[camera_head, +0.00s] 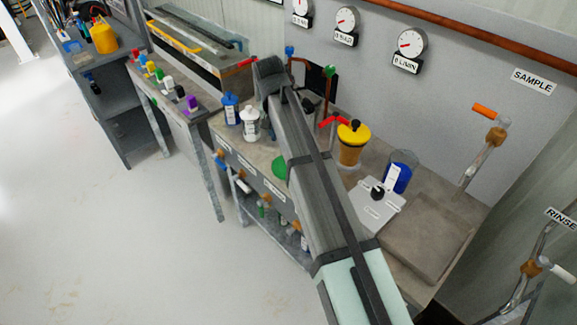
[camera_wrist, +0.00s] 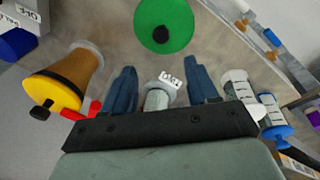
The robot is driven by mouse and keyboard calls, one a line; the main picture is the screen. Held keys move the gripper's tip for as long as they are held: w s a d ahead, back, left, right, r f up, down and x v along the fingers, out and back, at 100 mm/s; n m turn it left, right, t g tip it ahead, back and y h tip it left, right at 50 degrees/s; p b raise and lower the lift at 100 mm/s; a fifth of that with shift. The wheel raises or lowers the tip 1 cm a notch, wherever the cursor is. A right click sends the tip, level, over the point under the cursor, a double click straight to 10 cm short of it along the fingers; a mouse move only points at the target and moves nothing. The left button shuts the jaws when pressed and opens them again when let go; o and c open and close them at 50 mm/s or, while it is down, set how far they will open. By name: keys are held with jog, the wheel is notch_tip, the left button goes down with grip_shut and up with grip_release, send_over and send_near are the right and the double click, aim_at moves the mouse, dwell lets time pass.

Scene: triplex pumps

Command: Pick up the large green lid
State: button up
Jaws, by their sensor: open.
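The large green lid (camera_head: 281,167) shows in the head view as a green patch on the bench, partly hidden behind my arm. In the head view my fingers are hidden.
A yellow-topped amber container (camera_head: 351,146) stands right of my arm. It also shows left of my fingers in the wrist view (camera_wrist: 65,80). White (camera_head: 250,124) and blue-capped (camera_head: 230,107) bottles stand to the left. Red valve handles (camera_head: 335,120) are near the wall.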

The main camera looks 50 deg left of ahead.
jog(key=f, duration=0.1)
jog(key=f+g, duration=0.1)
jog(key=f, duration=0.1)
jog(key=d+f+g, duration=0.1)
jog(key=f, duration=0.1)
jog(key=shift+w+f+n, duration=0.2)
jog(key=shift+n, duration=0.1)
jog(key=shift+w+f, duration=0.2)
jog(key=shift+f, duration=2.5)
jog(key=shift+c, duration=0.3)
grip_shut()
